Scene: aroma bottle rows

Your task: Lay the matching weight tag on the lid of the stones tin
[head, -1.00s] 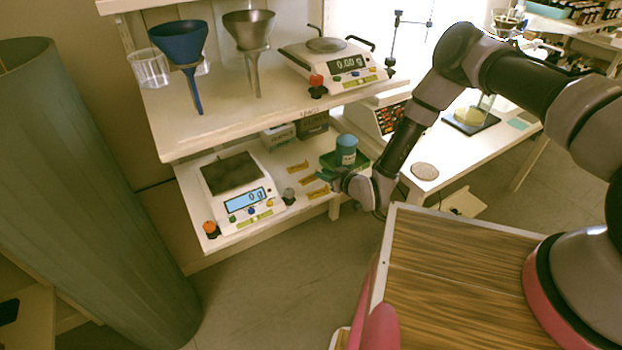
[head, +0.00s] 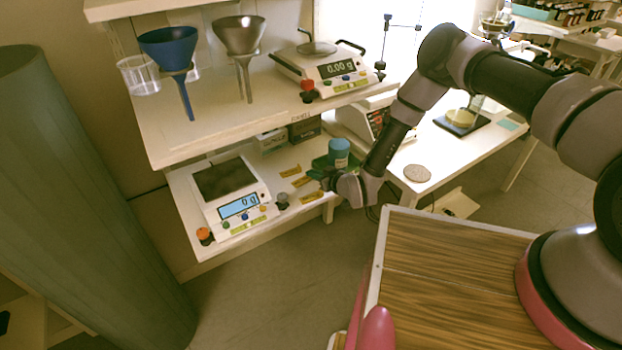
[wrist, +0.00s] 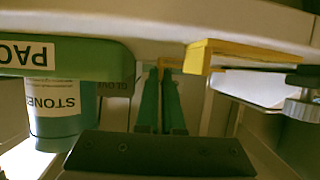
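The stones tin (head: 339,148), blue with a pale label, stands upright on the green tray (head: 318,162) at the right end of the lower shelf. In the wrist view the picture is upside down, and the tin (wrist: 58,112) reads "STONE". Several yellow tags, including one at the back (head: 290,171), one in the middle (head: 303,181) and one in front (head: 312,196), lie left of the tray. Their writing is unreadable. My gripper (wrist: 160,72) has its green fingers close together at shelf height, between tray and nearest tag (wrist: 225,56). A small yellowish piece shows at the fingertips; whether they grip it is unclear.
A scale (head: 232,192) reading 0 g and a small grey knobbed weight (head: 282,201) stand left of the tags. The upper shelf (head: 215,120) overhangs, with funnels and another scale. Boxes (head: 303,129) stand behind the tray.

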